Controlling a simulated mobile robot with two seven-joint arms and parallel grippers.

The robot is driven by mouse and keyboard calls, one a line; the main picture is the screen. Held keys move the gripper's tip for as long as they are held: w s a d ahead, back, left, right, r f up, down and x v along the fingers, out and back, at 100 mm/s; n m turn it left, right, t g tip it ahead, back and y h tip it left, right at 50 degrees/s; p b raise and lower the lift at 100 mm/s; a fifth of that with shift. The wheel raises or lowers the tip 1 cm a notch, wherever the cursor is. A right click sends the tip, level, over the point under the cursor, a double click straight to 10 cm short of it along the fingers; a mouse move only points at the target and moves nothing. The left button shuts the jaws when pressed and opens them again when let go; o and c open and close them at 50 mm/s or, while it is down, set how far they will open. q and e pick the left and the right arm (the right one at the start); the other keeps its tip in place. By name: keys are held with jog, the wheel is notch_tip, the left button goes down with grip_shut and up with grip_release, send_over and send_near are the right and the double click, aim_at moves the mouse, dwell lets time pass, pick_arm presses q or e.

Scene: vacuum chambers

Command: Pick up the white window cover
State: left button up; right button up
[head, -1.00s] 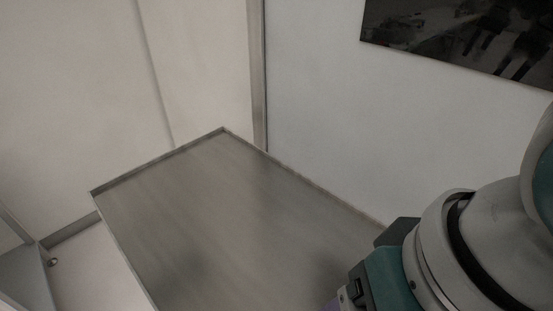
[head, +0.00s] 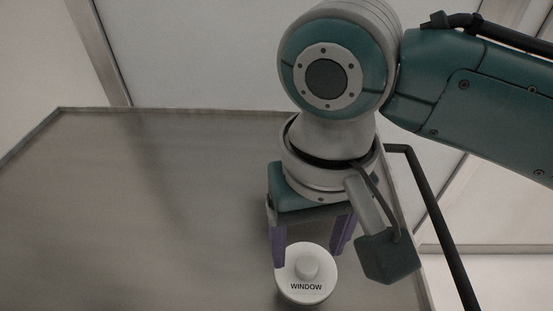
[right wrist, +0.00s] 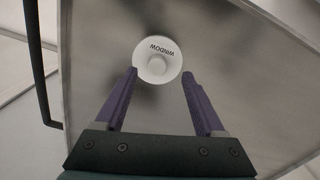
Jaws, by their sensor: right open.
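The white window cover (head: 306,289) is a round disc with a raised knob and the word WINDOW on it. It lies on the grey metal table (head: 130,210) at the bottom of the head view. My right gripper (head: 308,258) is open, its purple fingers at the cover's far side. In the right wrist view the cover (right wrist: 158,76) lies just beyond and between the open fingertips (right wrist: 157,77), with nothing held. I cannot tell how high the fingertips are above the table. My left gripper is not in view.
The table has a raised rim (head: 180,109) along its far edge. A pale wall (head: 190,50) stands behind it. A dark bar (head: 435,225) runs down past the table's right edge. The table left of the cover is clear.

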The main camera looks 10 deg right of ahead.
aim_at(309, 264)
jog(key=f, duration=0.3)
jog(key=f+b, duration=0.1)
jog(key=shift+d+f, duration=0.25)
jog(key=shift+f, duration=0.1)
jog(key=shift+c, duration=0.2)
grip_shut()
